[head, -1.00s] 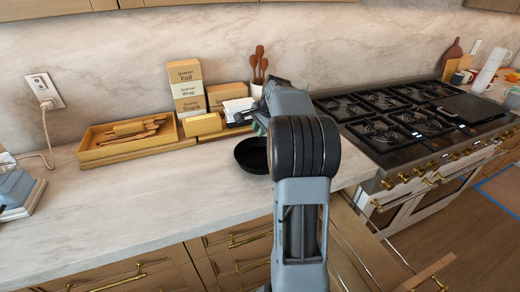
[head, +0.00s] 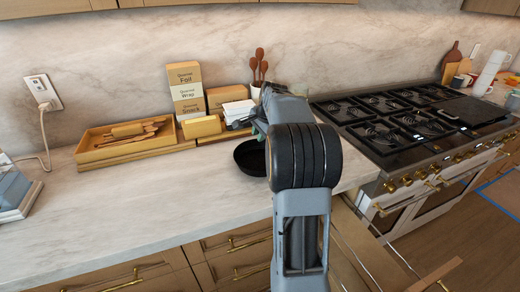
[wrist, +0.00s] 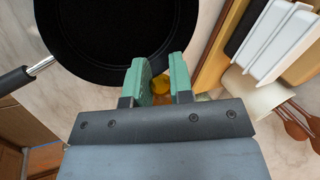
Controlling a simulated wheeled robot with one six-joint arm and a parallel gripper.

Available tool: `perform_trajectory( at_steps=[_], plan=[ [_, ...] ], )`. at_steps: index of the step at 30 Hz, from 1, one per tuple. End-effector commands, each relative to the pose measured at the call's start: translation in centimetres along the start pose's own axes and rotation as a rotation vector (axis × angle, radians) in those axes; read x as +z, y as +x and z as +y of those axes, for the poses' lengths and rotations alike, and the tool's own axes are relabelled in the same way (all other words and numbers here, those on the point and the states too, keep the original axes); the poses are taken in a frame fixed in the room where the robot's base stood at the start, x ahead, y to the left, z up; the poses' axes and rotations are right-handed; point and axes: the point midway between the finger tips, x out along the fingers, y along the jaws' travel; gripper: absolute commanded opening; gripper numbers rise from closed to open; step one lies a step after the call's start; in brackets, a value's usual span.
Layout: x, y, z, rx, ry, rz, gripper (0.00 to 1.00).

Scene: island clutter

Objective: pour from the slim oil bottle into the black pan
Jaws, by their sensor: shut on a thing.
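The black pan (head: 248,158) sits on the marble counter, partly hidden behind my arm in the head view. In the wrist view the round pan (wrist: 115,35) fills the top left, with its handle (wrist: 18,80) pointing left. My gripper (wrist: 160,82) has green fingers, close together beside the pan's rim in that view. A small yellow patch (wrist: 161,84) shows between the fingers, seemingly part of the slim oil bottle held there; the rest is hidden. In the head view my arm hides the bottle and most of the gripper. The bottle's tilt cannot be told.
A wooden tray (head: 90,148) with utensils, labelled boxes (head: 186,85) and wooden spoons (head: 259,65) stand along the back wall. White cartons (wrist: 275,45) show in the wrist view. A gas stove (head: 415,125) is right.

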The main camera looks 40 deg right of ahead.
Motion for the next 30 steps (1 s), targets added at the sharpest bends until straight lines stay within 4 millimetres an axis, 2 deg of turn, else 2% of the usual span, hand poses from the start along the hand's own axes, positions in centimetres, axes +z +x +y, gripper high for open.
perform_trajectory(
  at_steps=[10, 30],
  plan=[
    [0.1, 1.6, 0.7, -0.012, -0.033, 0.079, 0.00],
    [0.1, 1.7, 0.7, -0.015, -0.043, 0.103, 0.00]
  ],
)
